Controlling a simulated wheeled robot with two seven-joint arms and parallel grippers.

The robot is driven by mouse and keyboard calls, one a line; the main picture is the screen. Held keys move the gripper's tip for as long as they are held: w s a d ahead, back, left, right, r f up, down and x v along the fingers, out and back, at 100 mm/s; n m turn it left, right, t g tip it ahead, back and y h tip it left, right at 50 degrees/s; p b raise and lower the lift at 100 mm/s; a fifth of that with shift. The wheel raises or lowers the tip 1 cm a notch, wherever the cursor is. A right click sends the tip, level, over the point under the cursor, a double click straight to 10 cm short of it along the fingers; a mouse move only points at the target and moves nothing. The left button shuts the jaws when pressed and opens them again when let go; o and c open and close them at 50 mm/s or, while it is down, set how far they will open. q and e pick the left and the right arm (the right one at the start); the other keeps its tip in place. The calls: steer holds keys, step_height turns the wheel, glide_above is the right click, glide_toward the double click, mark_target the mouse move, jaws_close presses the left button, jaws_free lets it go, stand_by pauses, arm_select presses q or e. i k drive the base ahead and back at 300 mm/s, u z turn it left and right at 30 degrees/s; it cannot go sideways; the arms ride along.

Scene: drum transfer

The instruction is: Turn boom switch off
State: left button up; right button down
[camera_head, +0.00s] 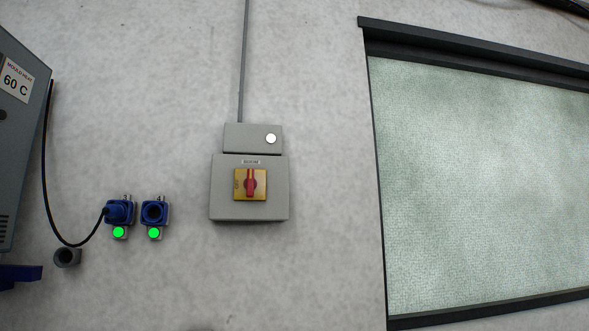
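The boom switch box (222,203) is a grey box on the wall, left of the middle of the head view, with a small label that seems to read "BOOM". On its front is a yellow plate with a red rotary knob (251,184), whose handle stands about upright. The lettering on the plate is too small to read. A smaller grey box (240,138) sits directly above it, with a round white light or button (270,139). Neither of my grippers shows in the head view.
Left of the switch are two blue sockets (154,212), each over a green light; a black cable plugs into the left one. A grey cabinet (20,110) labelled "MOULD HEAT 60 C" is at the far left. A dark-framed window (480,180) fills the right. Wall around the switch is clear.

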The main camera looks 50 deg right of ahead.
mark_target(249, 184)
steer(key=k, duration=0.15)
steer(key=z, duration=2.25)
steer(key=i, duration=0.1)
steer(key=u, duration=0.55)
